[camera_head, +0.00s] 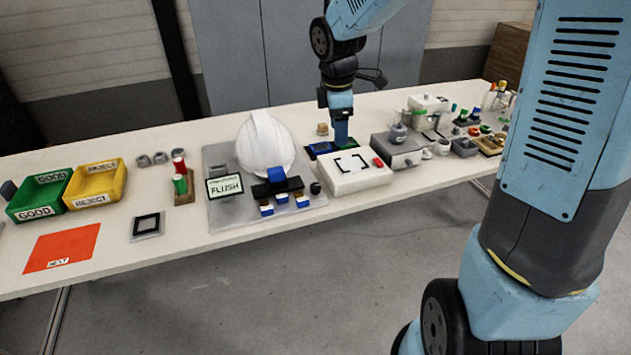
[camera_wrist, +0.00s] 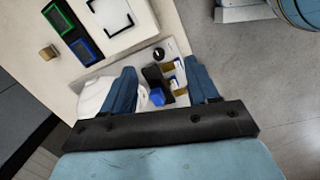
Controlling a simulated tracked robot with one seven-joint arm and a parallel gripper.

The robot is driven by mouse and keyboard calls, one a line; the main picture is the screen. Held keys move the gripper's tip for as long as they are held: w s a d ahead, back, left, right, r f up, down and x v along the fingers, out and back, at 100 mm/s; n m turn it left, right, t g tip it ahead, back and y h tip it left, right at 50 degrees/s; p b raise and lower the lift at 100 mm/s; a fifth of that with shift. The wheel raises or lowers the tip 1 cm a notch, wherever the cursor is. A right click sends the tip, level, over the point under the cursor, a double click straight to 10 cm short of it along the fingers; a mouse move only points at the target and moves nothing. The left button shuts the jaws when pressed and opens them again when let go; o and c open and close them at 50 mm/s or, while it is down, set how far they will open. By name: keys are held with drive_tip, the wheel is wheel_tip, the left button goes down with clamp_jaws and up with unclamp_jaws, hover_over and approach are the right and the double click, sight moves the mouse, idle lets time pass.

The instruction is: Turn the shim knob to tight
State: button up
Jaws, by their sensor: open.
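A small dark round knob (camera_head: 315,187) stands at the right end of a grey plate (camera_head: 225,215). I take it for the shim knob; in the wrist view it is a black disc (camera_wrist: 158,53) with a pale mark. Its setting is too small to read. A white helmet shell (camera_head: 265,145) sits on the plate behind a black block with a blue part. A sign on the plate reads FLUSH (camera_head: 225,187). My gripper (camera_head: 341,140) is pointed down, behind the white box. In the wrist view my gripper (camera_wrist: 163,78) is open and empty, its fingers apart, the knob beyond them.
A white box (camera_head: 345,180) with a bracket mark and red button stands right of the plate. Several blue-and-white blocks (camera_head: 283,206) line the plate's front. Green (camera_head: 40,205) and yellow bins stand far left. A grey machine (camera_head: 398,150) and clutter fill the right.

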sight(315, 185)
drive_tip(key=w+a+f+n+g, duration=0.1)
drive_tip(key=w+a+f+n, duration=0.3)
drive_tip(key=a+f+n, duration=0.15)
drive_tip(key=shift+m+y, duration=0.35)
drive_tip(key=shift+y, duration=0.05)
drive_tip(key=f, duration=1.4)
drive_tip(key=shift+s+d+f, duration=0.15)
drive_tip(key=shift+d+f, duration=0.05)
drive_tip(key=c, duration=1)
drive_tip(key=shift+c, duration=0.2)
